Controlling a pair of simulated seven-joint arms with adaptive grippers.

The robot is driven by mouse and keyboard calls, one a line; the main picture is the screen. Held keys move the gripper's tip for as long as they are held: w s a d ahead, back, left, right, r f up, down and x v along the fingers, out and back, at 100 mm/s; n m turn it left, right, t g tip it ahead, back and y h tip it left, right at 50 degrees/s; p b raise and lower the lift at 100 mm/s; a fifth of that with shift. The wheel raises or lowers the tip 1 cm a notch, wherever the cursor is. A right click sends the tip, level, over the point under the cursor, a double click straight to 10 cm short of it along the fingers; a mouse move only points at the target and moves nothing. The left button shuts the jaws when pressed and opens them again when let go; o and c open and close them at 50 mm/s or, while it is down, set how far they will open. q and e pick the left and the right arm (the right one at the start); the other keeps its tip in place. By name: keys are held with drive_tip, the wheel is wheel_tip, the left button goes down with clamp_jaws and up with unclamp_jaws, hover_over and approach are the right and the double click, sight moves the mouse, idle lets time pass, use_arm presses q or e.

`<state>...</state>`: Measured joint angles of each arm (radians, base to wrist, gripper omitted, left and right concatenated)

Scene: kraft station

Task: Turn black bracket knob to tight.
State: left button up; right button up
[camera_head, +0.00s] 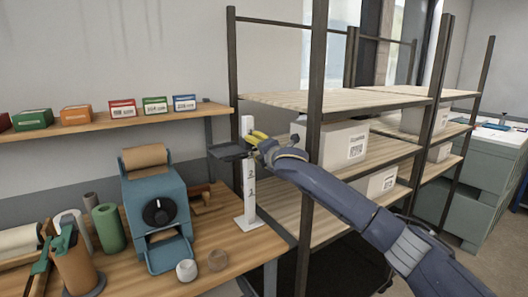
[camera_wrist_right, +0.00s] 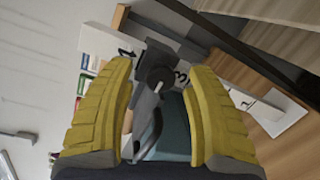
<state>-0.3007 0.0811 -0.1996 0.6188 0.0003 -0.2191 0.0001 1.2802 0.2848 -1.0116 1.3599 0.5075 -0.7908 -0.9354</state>
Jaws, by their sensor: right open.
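The black bracket (camera_head: 228,150) sits high on a white upright post (camera_head: 250,195) with dark numbers, at the right end of the wooden bench. Its dark round knob (camera_wrist_right: 160,76) shows in the right wrist view, between and just beyond the fingertips. My right gripper (camera_head: 258,136) has yellow fingers and reaches the bracket from the right. In the right wrist view, the gripper (camera_wrist_right: 158,66) is open, with one finger on each side of the knob. I see no clear contact. The knob is hidden in the head view. My left gripper is out of view.
A blue machine (camera_head: 157,210) with a black dial stands left of the post. A metal-framed shelf rack (camera_head: 316,200) with white boxes stands close on the right. Small cartons line the wall shelf (camera_head: 130,118).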

drive_tip(key=v, duration=1.1)
drive_tip(key=shift+s, duration=0.2)
drive_tip(key=shift+o, duration=0.3)
drive_tip(key=shift+r, duration=0.1)
drive_tip(key=shift+d+r, duration=0.2)
drive_tip(key=shift+c, duration=0.4)
drive_tip(key=s+d+f+n+t, duration=0.1)
drive_tip(key=s+n, duration=0.3)
drive_tip(key=n, duration=0.4)
drive_tip(key=x, duration=1.6)
drive_tip(key=shift+f, duration=0.3)
drive_tip(key=shift+c, duration=0.2)
clamp_jaws()
